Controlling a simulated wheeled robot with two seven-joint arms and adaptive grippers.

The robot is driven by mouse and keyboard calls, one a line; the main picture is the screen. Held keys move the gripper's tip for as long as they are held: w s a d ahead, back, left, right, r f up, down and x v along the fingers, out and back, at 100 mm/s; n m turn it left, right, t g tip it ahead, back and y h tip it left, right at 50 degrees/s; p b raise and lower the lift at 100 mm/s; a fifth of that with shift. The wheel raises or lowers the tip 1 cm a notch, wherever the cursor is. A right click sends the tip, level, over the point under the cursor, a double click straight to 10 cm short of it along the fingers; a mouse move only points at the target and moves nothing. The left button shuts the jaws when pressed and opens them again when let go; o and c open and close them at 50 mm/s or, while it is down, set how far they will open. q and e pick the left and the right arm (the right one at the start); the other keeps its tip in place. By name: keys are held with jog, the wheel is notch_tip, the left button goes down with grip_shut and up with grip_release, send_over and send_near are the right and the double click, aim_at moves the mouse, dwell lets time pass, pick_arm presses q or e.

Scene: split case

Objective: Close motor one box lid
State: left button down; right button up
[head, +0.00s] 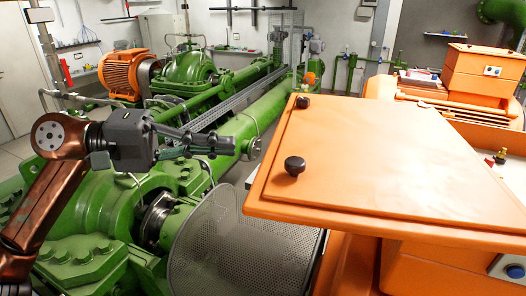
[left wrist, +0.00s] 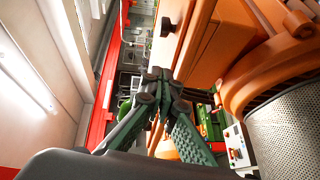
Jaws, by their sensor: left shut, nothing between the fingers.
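The motor box lid (head: 385,160) is a large flat orange panel on the right half of the head view. It stands open, tilted, with two black knobs (head: 294,165) along its left side. The open box interior (head: 497,165), with small red and yellow parts, shows past the lid's right edge. My left gripper (head: 230,144) is shut and empty, left of the lid and apart from it. In the left wrist view, its closed fingertips (left wrist: 164,76) point toward an orange panel with a black knob (left wrist: 168,27). The right gripper is not visible.
A perforated metal guard (head: 225,245) stands below, between the lid and the green pump (head: 110,215). Green pipes (head: 265,110) run behind my left gripper. An orange motor (head: 122,74) stands at the back left. Another orange box (head: 485,72) stands at the back right.

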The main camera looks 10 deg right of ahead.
aim_at(265, 171)
pick_arm(q)
jog(key=s+d, duration=0.1)
jog(key=d, duration=0.1)
jog(key=d+p, duration=0.1)
jog(key=d, duration=0.1)
jog(key=s+d+p, duration=0.1)
jog(key=d, duration=0.1)
jog(key=shift+s+d+f, duration=0.2)
jog(key=shift+s+f, duration=0.1)
jog(key=shift+f, duration=0.1)
jog(key=shift+s+d+f, duration=0.1)
jog(key=shift+s+d, duration=0.15)
jog(key=shift+s, duration=0.2)
jog(key=shift+w+d, duration=0.1)
